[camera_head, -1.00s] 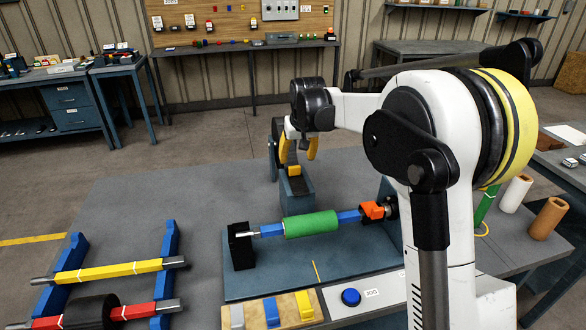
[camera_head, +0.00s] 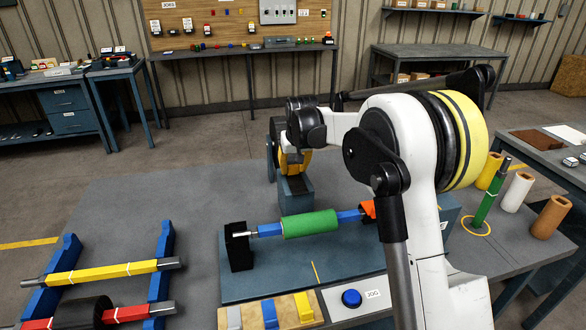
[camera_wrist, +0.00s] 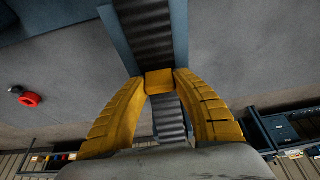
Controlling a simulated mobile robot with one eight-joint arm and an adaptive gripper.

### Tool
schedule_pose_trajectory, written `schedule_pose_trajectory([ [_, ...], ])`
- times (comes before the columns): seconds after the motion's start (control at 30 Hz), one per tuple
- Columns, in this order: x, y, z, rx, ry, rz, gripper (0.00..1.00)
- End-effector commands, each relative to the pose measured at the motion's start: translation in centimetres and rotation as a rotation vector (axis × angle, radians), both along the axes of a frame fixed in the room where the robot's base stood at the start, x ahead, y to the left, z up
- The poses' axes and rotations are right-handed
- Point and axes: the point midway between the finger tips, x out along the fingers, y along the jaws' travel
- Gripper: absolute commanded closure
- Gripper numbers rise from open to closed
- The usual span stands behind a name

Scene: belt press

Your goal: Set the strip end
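The strip's yellow end block (camera_wrist: 160,82) sits at the end of a dark ribbed strip (camera_wrist: 148,28) in a blue-grey channel in the wrist view. My gripper (camera_wrist: 160,84) has its two curved yellow fingers on either side of that block, with no visible gap at the tips. In the head view my gripper (camera_head: 293,167) is low over the blue-grey channel (camera_head: 295,193) behind the press and covers most of the block. A green roller (camera_head: 311,224) on a blue shaft lies across the blue press bed (camera_head: 260,289), with a black support (camera_head: 238,248) at its left end.
A blue JOG button (camera_head: 351,298) and grey, blue and yellow blocks (camera_head: 270,313) are at the front. A rack (camera_head: 160,285) with yellow and red shafts stands left. A green upright post (camera_head: 488,195) and rolls (camera_head: 551,217) are right.

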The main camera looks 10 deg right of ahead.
Motion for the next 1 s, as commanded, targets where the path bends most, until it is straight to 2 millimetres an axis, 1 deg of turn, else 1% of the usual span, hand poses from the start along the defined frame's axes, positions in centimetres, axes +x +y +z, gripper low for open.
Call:
schedule_pose_trajectory([
  [0.17,-0.1,0.0,0.0,0.000,0.001,0.000,1.00],
  [0.23,-0.8,0.0,0.0,0.000,0.001,0.000,1.00],
  [0.27,-1.3,0.0,0.1,0.000,0.001,0.000,1.00],
  [0.5,-6.9,0.0,0.1,0.000,0.002,0.000,1.00],
  [0.6,-8.3,0.0,0.0,0.000,0.002,0.000,1.00],
  [0.7,-9.0,0.0,-0.1,0.000,0.002,0.000,1.00],
  [0.97,-9.2,0.0,-0.2,0.000,0.007,0.000,1.00],
  [1.0,-9.2,0.0,-0.2,0.000,0.007,0.000,0.60],
])
